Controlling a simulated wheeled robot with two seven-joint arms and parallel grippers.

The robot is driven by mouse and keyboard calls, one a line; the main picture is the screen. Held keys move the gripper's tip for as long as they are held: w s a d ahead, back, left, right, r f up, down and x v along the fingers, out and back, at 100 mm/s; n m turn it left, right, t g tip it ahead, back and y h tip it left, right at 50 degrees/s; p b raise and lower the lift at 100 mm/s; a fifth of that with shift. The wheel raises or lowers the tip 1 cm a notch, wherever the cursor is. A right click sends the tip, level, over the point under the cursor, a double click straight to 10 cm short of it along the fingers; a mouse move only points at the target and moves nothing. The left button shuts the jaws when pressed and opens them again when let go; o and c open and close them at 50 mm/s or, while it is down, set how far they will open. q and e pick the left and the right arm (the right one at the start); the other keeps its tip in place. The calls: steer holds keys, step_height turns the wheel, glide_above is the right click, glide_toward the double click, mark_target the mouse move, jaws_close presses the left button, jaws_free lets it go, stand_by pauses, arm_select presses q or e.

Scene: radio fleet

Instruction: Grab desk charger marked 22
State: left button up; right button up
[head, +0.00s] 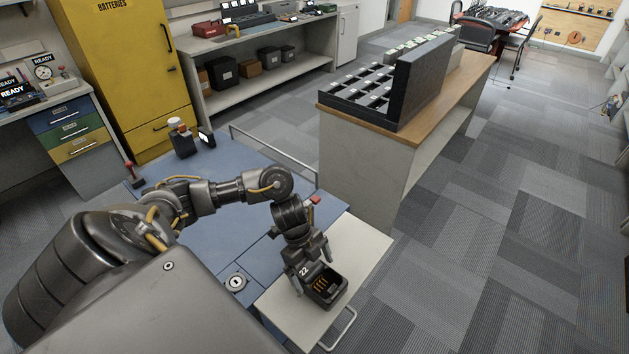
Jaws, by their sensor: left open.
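The desk charger marked 22 (325,289) is a small dark box with an open slot showing copper-coloured contacts. It sits on a pale board (285,313) at the lower middle of the head view, with the white number 22 on its left side. My left gripper (309,267) points down at the charger with its fingers apart, around or just above its rear part. I cannot tell whether the fingers touch it. The gripper hides the back of the charger. My right gripper is not in view.
A wood-topped counter (390,135) with a black multi-slot rack (372,88) stands just behind the pale board. A metal handle (343,330) sticks out at the board's front right. A yellow batteries cabinet (118,70) stands at left. Open carpet lies to the right.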

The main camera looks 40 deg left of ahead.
mark_target(314, 271)
arm_select(q)
steer(key=shift+x, duration=1.8)
steer(key=shift+w+a, duration=0.1)
steer(key=c, duration=1.1)
